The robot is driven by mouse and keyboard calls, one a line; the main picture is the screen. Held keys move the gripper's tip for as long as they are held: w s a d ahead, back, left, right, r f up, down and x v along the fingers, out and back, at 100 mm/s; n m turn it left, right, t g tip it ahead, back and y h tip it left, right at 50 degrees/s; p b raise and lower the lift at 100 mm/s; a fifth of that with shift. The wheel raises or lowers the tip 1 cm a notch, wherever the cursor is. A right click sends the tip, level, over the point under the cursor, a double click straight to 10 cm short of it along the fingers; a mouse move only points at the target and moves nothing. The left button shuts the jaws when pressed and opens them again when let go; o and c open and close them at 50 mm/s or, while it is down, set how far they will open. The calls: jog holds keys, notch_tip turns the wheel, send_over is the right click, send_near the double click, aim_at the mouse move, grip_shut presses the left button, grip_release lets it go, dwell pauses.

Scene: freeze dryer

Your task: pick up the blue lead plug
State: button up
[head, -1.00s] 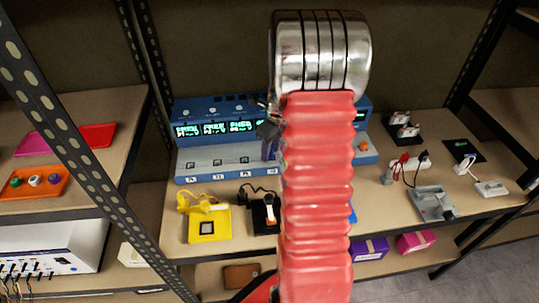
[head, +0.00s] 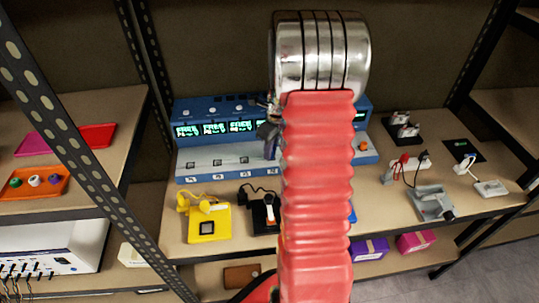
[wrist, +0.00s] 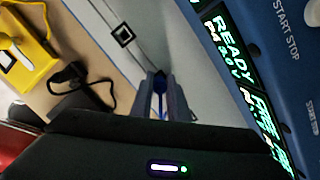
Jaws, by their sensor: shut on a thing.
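My gripper (wrist: 160,76) is in the middle of the wrist view, its two dark fingers shut on the blue lead plug (wrist: 158,87). Only a narrow strip of blue shows between the fingers, and the rest of the plug is hidden. In the head view my gripper (head: 271,146) is at the front of the blue-and-grey bench unit (head: 221,166), partly covered by my red arm. I cannot tell whether the plug is clear of the unit's front.
A yellow device (head: 221,231) with a coiled lead stands front left on the shelf, with a black device (head: 259,225) beside it. Dark shelf posts flank the shelf.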

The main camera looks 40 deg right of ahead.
grip_shut()
notch_tip(320, 180, up, 10)
jog(key=shift+r, duration=0.1)
dwell(0.5)
dwell(0.5)
jog(key=shift+f, duration=2.4)
jog(key=s, duration=0.7)
jog(key=shift+s+a, duration=0.2)
jog(key=shift+s, duration=0.15)
